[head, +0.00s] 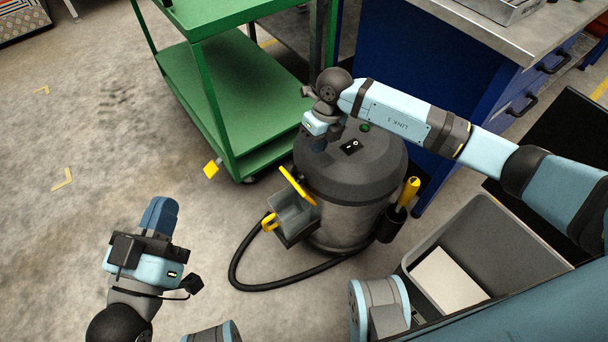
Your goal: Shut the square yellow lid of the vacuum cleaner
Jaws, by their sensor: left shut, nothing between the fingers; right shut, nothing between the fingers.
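The vacuum cleaner (352,175) is a dark grey drum standing on the floor in the middle of the head view. A grey open-topped box (291,216) sticks out from its left side. The yellow lid (298,186) stands raised and tilted at the box's upper edge, seen nearly edge-on. My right gripper (316,126) is over the left part of the vacuum's top, above the lid and apart from it; its fingertips are mostly hidden. My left gripper (158,216) is shut and empty over the floor, well left of the box.
A yellow loop (270,222) sits at the box's left end. A black hose (236,268) curves across the floor. A green trolley (222,95) stands behind, a blue cabinet (440,95) behind right. A grey bin (480,235) is at right.

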